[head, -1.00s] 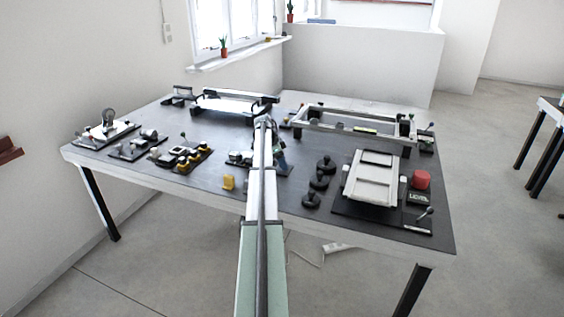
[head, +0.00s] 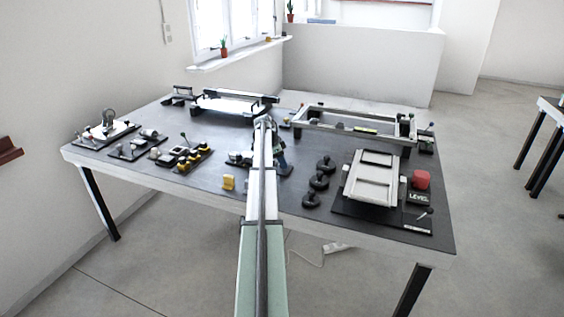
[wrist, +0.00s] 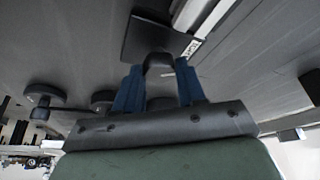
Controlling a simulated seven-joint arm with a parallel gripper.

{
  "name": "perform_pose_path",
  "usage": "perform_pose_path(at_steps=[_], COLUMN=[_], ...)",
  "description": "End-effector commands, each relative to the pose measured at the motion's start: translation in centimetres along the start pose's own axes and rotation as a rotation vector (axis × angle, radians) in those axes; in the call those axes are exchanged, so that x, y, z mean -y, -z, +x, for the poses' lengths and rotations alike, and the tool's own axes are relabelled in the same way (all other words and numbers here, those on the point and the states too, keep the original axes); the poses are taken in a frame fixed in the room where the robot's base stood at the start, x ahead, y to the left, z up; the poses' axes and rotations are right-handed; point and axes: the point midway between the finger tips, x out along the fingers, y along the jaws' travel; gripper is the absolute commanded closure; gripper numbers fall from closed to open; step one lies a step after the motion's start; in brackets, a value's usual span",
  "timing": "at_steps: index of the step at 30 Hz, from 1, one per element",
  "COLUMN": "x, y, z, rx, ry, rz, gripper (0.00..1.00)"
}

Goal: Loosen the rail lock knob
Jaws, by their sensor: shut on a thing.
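In the wrist view, a dark knob (wrist: 159,62) stands at a black plate (wrist: 150,38) with a small white label beside it. The lettering is too blurred to read surely. My gripper (wrist: 160,72) has its two blue fingers on either side of the knob and is shut on it. In the head view, my gripper (head: 280,155) is at the middle of the table, mostly behind my own arm. The knob is hidden there, and its turn angle cannot be told.

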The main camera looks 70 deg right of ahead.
Motion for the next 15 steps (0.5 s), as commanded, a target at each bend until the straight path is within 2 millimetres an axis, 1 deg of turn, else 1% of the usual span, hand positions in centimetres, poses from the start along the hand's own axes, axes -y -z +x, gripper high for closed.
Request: perform_pose_path(at_steps=[8,15], x=[-0.34,-0.49], y=[0.02,0.11], z=[-0.02,0.02], rx=[-0.001,-0.001], ry=[0.070,0.156], rz=[-0.166,-0.374], gripper=[0.91,0.91])
